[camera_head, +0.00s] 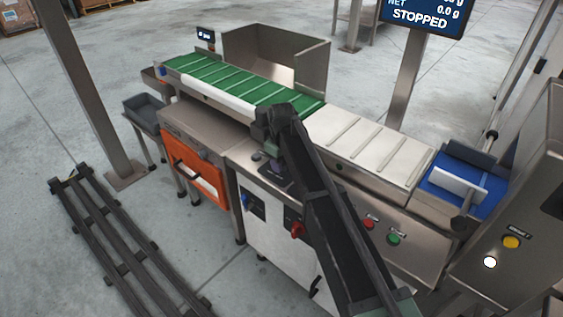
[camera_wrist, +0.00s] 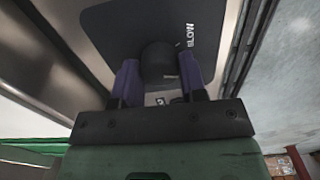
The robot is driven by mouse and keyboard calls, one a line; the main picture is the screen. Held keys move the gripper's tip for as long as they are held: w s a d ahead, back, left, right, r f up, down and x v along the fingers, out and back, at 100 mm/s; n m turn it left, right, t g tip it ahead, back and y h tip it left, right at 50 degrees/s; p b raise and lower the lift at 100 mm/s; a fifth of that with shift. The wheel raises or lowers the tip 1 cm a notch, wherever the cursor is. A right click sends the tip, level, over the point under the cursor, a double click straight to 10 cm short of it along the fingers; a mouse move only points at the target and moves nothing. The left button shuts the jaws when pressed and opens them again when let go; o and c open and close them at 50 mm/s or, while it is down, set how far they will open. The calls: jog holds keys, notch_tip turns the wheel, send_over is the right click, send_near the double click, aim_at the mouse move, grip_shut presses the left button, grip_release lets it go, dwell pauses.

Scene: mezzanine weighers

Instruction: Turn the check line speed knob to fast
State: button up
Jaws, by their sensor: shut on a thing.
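The speed knob (camera_wrist: 158,57) is dark and round, on a dark panel plate (camera_wrist: 115,25) in the wrist view.
A red rotary switch (camera_head: 297,230), a red button (camera_head: 369,222) and a green button (camera_head: 393,239) are on the machine front. A green belt (camera_head: 215,77) runs behind my arm. The screen (camera_head: 425,14) reads STOPPED.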

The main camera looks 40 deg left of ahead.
jog(key=shift+m, duration=1.5)
jog(key=o, duration=0.9)
notch_tip(320, 180, up, 11)
jog(key=p, duration=1)
jog(key=shift+f+p, duration=0.1)
jog(key=shift+p, duration=0.3)
